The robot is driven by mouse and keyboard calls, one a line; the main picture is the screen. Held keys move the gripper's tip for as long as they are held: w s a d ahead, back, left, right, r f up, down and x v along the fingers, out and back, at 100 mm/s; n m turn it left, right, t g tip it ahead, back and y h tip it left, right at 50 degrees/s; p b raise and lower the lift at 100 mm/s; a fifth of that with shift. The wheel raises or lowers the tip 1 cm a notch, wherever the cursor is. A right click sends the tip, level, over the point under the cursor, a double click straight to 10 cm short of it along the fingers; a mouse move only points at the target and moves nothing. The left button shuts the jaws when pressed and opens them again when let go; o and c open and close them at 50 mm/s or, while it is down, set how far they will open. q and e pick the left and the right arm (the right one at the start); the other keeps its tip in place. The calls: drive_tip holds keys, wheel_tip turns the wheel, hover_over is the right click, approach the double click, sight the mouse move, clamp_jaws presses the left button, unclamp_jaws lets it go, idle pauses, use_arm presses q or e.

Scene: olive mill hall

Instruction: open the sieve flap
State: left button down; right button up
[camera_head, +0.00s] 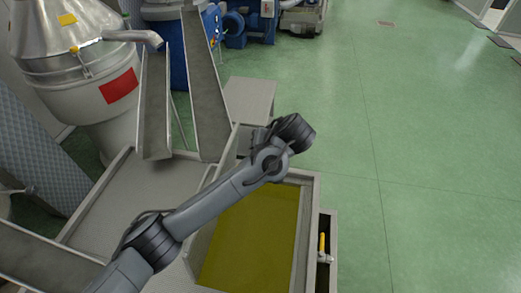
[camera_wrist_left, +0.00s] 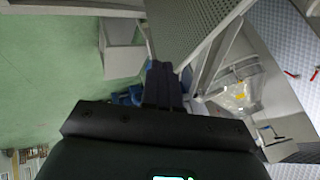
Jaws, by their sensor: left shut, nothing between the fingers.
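A grey perforated plate, apparently the sieve flap (camera_wrist_left: 192,25), shows at the top of the left wrist view, beyond my fingers. In the head view, a grey finely patterned surface (camera_head: 118,208) lies left of an open tank of yellow-green oil (camera_head: 250,240); I cannot tell whether it is the same plate. My left arm crosses the tank from the lower left. My left gripper (camera_wrist_left: 162,85) has its dark fingers together, with nothing held, and points toward the plate's lower edge; contact cannot be told. The wrist hides its fingertips in the head view. My right gripper is out of view.
A steel cone-topped vessel (camera_head: 75,50) with a red label stands at the upper left. Two metal chutes (camera_head: 200,90) rise behind the tank. A yellow-handled valve (camera_head: 323,245) sits at the tank's right side. Green floor (camera_head: 430,150) is clear on the right.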

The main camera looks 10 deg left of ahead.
use_arm(q)
drive_tip(key=w+a+f+p, duration=0.2)
drive_tip(key=a+f+p, duration=0.2)
drive_tip(key=a, duration=0.3)
drive_tip(key=shift+w+a, duration=0.15)
drive_tip(key=shift+w, duration=0.05)
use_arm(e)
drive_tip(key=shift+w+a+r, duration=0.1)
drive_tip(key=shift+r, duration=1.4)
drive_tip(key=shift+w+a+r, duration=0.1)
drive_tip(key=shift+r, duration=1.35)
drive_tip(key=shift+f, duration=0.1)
